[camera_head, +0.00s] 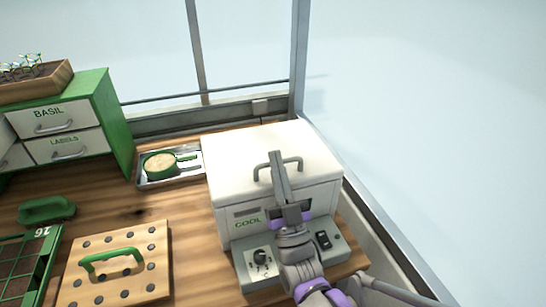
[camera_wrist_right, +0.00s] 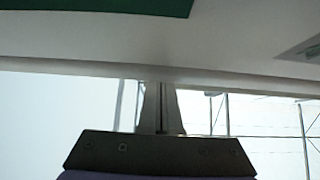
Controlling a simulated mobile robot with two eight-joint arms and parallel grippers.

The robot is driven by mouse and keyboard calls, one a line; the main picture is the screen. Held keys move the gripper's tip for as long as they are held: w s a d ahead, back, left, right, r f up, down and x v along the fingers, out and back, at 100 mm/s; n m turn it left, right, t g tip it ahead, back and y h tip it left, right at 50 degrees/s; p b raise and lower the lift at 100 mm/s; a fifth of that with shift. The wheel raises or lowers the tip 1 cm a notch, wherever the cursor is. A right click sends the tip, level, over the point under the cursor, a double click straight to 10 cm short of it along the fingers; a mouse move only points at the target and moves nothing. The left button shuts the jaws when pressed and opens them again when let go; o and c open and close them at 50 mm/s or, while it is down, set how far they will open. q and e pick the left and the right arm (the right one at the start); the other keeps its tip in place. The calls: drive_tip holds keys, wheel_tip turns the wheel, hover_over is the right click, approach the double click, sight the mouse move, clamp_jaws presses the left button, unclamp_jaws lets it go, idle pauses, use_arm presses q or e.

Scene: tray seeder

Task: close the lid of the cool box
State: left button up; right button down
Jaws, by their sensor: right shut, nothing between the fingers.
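The cool box (camera_head: 293,212) is a white box marked "COOL" at the right end of the wooden bench. Its white lid (camera_head: 235,160) lies over the top, looking down or almost down; I cannot tell whether a small gap remains at the front. A grey-green handle (camera_head: 292,161) stands on the lid. My right gripper (camera_head: 273,160) is shut and empty, reaching up in front of the box with its fingers across the lid's front part. In the right wrist view its closed fingers (camera_wrist_right: 160,108) point at a white surface; contact is unclear. My left gripper is out of view.
A control panel with a knob (camera_head: 261,256) and switch sits before the box. Left of it are a metal tray (camera_head: 188,178) with a green round sieve, a dotted wooden board (camera_head: 135,260) with a green handle, and a green drawer cabinet (camera_head: 103,100). A window frame stands behind.

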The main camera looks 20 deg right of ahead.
drive_tip(key=shift+s+f+b, duration=0.3)
drive_tip(key=shift+f, duration=0.45)
drive_tip(key=shift+s+f, duration=0.1)
drive_tip(key=shift+f, duration=0.1)
drive_tip(key=s+a+p, duration=0.1)
drive_tip(key=s+p, duration=0.1)
drive_tip(key=s, duration=1.1)
drive_tip(key=shift+f, duration=0.25)
